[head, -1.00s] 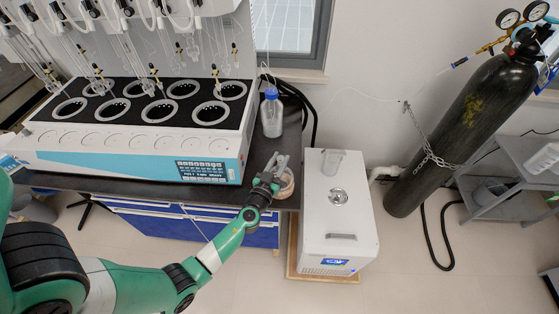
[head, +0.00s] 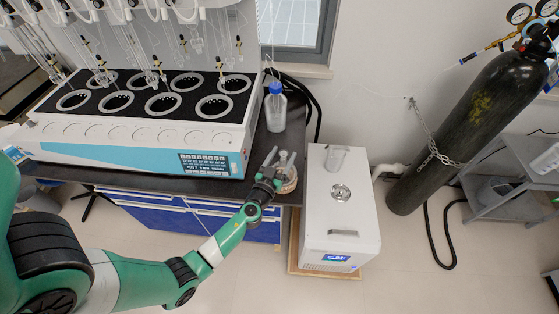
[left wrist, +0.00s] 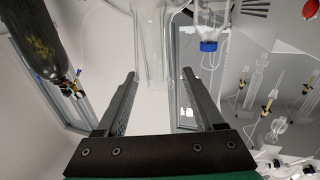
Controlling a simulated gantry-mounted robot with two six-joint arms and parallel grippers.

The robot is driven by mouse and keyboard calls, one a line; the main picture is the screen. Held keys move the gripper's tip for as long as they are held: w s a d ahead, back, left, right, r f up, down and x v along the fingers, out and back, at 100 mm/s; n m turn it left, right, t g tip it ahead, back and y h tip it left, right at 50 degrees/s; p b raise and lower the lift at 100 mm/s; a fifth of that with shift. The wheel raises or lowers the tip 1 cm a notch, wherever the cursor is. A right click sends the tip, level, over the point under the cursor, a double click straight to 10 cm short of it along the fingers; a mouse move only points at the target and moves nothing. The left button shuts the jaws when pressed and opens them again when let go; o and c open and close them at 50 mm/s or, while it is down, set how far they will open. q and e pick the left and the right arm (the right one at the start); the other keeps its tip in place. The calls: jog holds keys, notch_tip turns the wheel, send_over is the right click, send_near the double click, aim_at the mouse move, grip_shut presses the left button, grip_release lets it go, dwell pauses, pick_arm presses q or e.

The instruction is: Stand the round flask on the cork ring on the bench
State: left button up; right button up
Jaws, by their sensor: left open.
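The clear round flask (head: 284,168) stands about upright at the bench's right end, its necks pointing up. Its lower part is over the tan cork ring (head: 290,188); whether it sits fully on the ring is hard to tell at this size. My left gripper (head: 271,161) is just left of the flask's necks. In the left wrist view its two fingers (left wrist: 159,73) are spread wide, and clear glass of the flask (left wrist: 153,40) shows at and beyond their tips, with no visible contact. My right gripper is out of view.
A blue-capped bottle (head: 276,108) stands behind the flask. The multi-position distiller (head: 150,140) fills the bench to the left.

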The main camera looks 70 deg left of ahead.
pick_arm(q)
jog(key=v, duration=1.1)
jog(key=shift+d+b, duration=0.15)
jog(key=shift+b, duration=0.3)
jog(key=shift+s, duration=0.1)
